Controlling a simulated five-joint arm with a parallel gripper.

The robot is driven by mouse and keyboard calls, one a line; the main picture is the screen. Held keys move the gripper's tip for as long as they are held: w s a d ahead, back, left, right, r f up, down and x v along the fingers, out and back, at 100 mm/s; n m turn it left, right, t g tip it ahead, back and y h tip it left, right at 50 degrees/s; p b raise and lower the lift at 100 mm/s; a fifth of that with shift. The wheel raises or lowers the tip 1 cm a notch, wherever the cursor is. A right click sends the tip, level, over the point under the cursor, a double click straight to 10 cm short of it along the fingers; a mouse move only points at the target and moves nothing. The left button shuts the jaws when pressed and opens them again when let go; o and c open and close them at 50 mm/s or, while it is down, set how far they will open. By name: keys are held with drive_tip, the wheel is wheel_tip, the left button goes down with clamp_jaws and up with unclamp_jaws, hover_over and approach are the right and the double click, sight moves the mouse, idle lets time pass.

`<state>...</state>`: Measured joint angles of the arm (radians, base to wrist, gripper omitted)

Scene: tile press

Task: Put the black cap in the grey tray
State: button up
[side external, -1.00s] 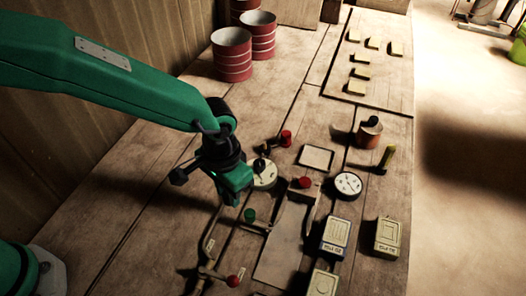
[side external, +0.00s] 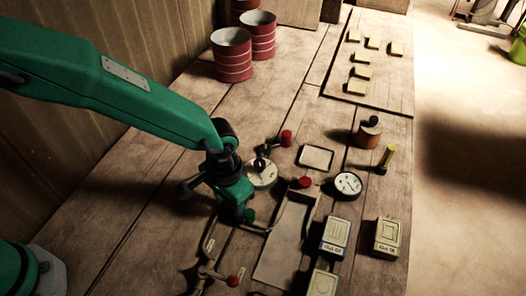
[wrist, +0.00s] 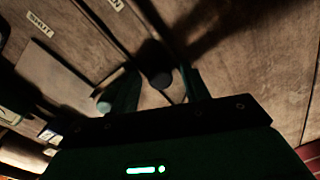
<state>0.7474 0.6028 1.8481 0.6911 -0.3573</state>
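My gripper (side external: 238,213) is low over the bench, just left of the green knob (side external: 250,215) in the side view. The side view hides this piece behind my gripper. The long grey tray (side external: 276,262) lies right of my gripper. It also shows at the left of the wrist view (wrist: 50,75).
A dial with a black lever (side external: 262,173) stands just behind my gripper. Red knobs (side external: 304,182) (side external: 233,281), a gauge (side external: 348,184) and labelled boxes (side external: 336,235) surround the tray. A copper cylinder with a black top (side external: 368,134) stands farther back. Red drums (side external: 232,55) stand at the back left.

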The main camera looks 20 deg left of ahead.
drive_tip(key=shift+r, duration=0.15)
wheel_tip(320, 180, up, 12)
idle(0.9)
idle(0.5)
